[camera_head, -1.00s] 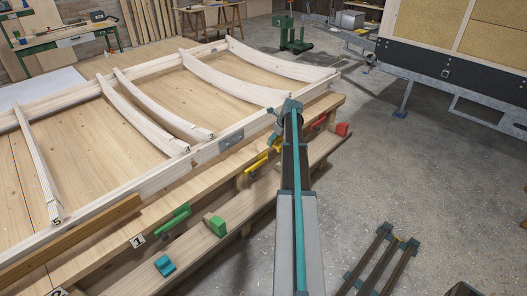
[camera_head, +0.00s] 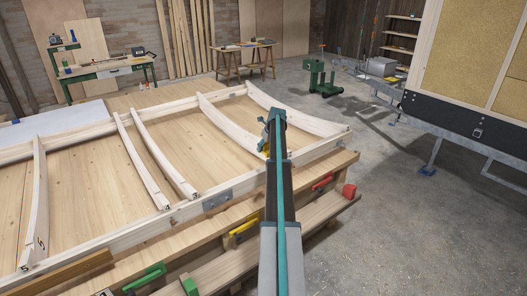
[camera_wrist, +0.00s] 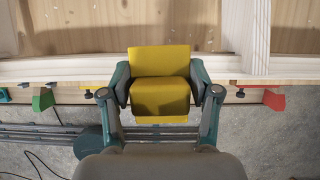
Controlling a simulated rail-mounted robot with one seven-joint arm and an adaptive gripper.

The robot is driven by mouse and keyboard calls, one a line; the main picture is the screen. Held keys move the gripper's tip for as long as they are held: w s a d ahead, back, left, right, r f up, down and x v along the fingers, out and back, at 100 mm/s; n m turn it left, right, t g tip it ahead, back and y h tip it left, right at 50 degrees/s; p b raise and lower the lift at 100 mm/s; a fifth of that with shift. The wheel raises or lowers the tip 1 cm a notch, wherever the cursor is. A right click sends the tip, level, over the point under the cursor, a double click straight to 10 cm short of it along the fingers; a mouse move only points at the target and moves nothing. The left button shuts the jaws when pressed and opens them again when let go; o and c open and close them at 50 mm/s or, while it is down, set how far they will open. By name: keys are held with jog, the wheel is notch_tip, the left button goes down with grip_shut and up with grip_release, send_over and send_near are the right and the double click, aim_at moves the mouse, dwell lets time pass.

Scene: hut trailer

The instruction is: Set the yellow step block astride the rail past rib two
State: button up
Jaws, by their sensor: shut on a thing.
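The yellow step block (camera_wrist: 160,78) sits between the two fingers of my gripper (camera_wrist: 162,92) in the wrist view, with its stepped face showing. My gripper is shut on it. In the head view my gripper (camera_head: 268,132) is over the near side of the pale timber frame, and only a sliver of yellow shows beside it. The near rail (camera_head: 150,226) runs along the bench; in the wrist view the rail (camera_wrist: 60,68) passes behind the block. I cannot tell whether the block touches it. A rib (camera_head: 228,128) lies left of my gripper and another rib (camera_head: 300,112) beyond it.
Green (camera_head: 145,278), yellow (camera_head: 243,228) and red (camera_head: 322,183) clamps line the bench's front edge. A red block (camera_head: 349,191) stands at the right end of the lower ledge. A metal plate (camera_head: 217,199) is on the rail.

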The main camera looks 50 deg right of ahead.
jog(key=shift+f, duration=0.1)
jog(key=shift+a+f, duration=0.1)
jog(key=shift+a, duration=0.1)
jog(key=b, duration=0.2)
send_over(265, 167)
jog(key=shift+w+d+f, duration=0.1)
jog(key=shift+d+f, duration=0.05)
jog(key=shift+f, duration=2.1)
jog(key=shift+f, duration=0.15)
jog(key=shift+f, duration=0.65)
jog(key=shift+f, duration=0.15)
jog(key=shift+f+b, duration=0.35)
jog(key=shift+f+b, duration=0.4)
jog(key=shift+f, duration=0.9)
